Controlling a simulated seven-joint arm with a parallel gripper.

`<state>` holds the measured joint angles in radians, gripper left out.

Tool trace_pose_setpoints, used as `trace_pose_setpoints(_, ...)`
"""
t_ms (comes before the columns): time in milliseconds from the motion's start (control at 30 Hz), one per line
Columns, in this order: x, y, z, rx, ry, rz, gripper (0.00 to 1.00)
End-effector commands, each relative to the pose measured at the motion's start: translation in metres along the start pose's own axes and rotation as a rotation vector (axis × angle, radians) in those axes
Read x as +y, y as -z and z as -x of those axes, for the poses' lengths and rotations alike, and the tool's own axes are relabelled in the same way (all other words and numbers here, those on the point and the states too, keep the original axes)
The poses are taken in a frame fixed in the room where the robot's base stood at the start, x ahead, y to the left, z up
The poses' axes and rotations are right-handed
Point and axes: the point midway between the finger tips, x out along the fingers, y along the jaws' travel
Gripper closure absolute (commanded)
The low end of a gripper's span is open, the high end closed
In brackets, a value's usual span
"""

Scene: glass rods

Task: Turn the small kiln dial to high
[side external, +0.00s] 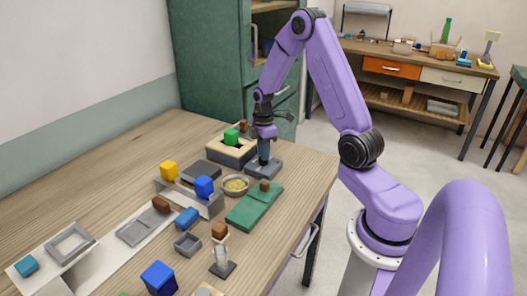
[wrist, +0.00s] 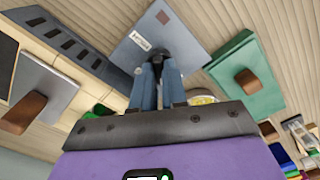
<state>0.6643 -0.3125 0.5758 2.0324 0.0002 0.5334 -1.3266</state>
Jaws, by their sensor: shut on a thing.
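The dial's blue-grey panel (wrist: 143,40) lies on the wooden table, with a small white label and a reddish-brown mark on it. It also shows in the side view (side external: 272,174), near the table's far right edge. The dial (wrist: 168,40) is a dark knob standing on this panel, mostly hidden by my fingers. My gripper (wrist: 158,78) points down over the panel and is shut on the dial. In the side view my gripper (side external: 264,152) also hides the dial. The label is too small to read, and I cannot tell which way the dial points.
A tan box (side external: 226,156) with a green block (side external: 231,136) stands just left of the panel. A green slab (side external: 256,207) with a brown handle and a round bowl (side external: 235,185) are close in front. Several blocks and trays fill the table's near left.

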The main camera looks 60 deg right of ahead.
Motion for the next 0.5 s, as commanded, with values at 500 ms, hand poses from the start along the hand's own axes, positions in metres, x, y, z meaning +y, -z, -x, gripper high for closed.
trace_pose_setpoints(500, 0.0007, 0.0001, 0.0011, 0.001, -0.002, -0.491, 1.0)
